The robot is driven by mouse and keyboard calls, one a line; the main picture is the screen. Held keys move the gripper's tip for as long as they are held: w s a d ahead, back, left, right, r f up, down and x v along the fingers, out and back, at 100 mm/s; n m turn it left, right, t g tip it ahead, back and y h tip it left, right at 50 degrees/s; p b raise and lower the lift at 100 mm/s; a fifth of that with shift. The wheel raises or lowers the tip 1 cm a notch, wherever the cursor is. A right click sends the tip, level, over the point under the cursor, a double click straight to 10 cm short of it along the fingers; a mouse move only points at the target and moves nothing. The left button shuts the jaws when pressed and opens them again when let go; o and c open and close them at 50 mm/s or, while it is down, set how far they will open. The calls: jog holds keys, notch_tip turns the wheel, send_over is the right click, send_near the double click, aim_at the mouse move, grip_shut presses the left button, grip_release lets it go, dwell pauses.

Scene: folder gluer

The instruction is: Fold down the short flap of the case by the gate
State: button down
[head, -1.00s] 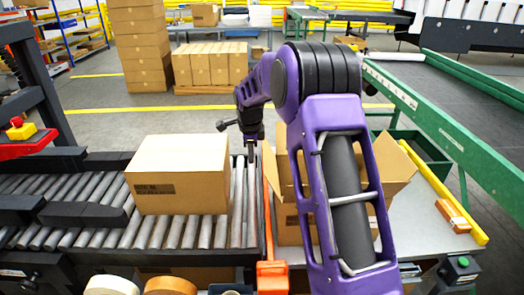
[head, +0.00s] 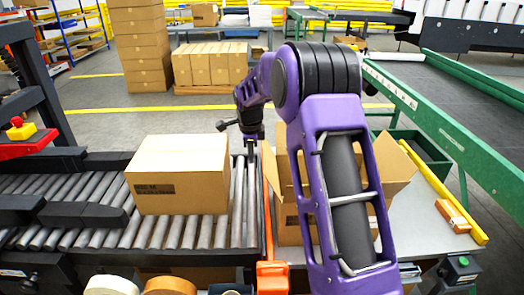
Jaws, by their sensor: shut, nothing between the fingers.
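An open brown case (head: 288,228) stands just right of a thin orange bar (head: 267,215), which looks like the gate. My purple arm hides much of the case. One flap (head: 270,172) stands up at its left side, and another flap (head: 396,165) spreads outward at the right. Other flaps are hidden or hard to make out. My gripper (head: 251,152) points down, shut and empty, at the far left of the case near its left flap. I cannot tell whether it touches that flap.
A closed carton (head: 182,175) sits on the roller conveyor (head: 160,232) left of the bar. A green bin (head: 418,150), a yellow rail (head: 445,195) and a small orange-brown block (head: 453,215) lie right of the case. Tape rolls (head: 170,286) stand in front.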

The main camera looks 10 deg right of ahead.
jog(key=shift+s+d, duration=0.25)
jog(key=shift+d, duration=1)
jog(key=shift+s+d, duration=0.25)
jog(key=shift+d, duration=0.95)
jog(key=shift+s+d, duration=0.25)
jog(key=shift+d, duration=1)
